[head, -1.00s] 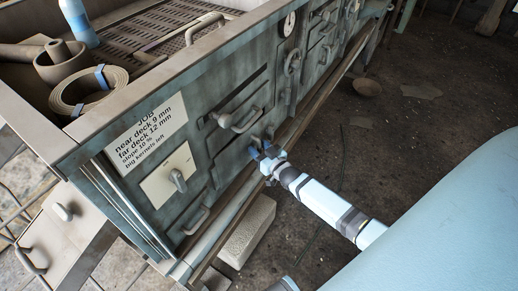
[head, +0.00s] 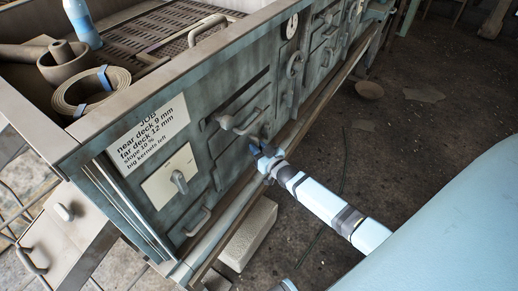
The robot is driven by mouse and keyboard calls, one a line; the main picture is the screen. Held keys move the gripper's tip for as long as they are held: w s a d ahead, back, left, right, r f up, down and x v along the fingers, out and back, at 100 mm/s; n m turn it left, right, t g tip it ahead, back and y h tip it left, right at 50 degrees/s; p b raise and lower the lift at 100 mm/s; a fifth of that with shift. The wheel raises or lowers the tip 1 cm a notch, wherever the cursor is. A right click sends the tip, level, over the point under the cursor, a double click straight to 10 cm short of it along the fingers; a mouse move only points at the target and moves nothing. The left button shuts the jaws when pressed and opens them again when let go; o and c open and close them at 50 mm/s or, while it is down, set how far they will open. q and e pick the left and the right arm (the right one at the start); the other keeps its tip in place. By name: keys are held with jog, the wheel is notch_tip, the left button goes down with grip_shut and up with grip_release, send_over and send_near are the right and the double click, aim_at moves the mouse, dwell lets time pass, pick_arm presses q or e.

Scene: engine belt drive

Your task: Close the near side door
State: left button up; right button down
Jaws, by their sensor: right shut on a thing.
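The side of a grey-green metal machine (head: 275,65) fills the middle of the head view. It bears several panels with handles. A panel with a curved bar handle (head: 240,124) lies just above and left of my right gripper. My right gripper (head: 258,150) is at the lower right of this panel, close against the machine's side. Its blue fingers are shut on a small part there, which they mostly hide; I cannot tell if it is the door's handle. The panel beside it looks flush or nearly so.
A job sign (head: 152,132) and a pale plate with a knob (head: 172,178) are to the left on the machine. A rail runs along its lower edge. A pale block (head: 248,235) lies on the floor below. Floor on the right is mostly clear.

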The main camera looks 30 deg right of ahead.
jog(key=c, duration=1.1)
grip_release()
jog(key=shift+w, duration=0.1)
pick_arm(q)
jog(key=shift+r+p, duration=0.25)
jog(key=shift+p, duration=0.5)
pick_arm(e)
jog(key=s+d, duration=0.1)
jog(key=s, duration=1.2)
jog(key=shift+s+d, duration=0.15)
jog(key=shift+s, duration=0.25)
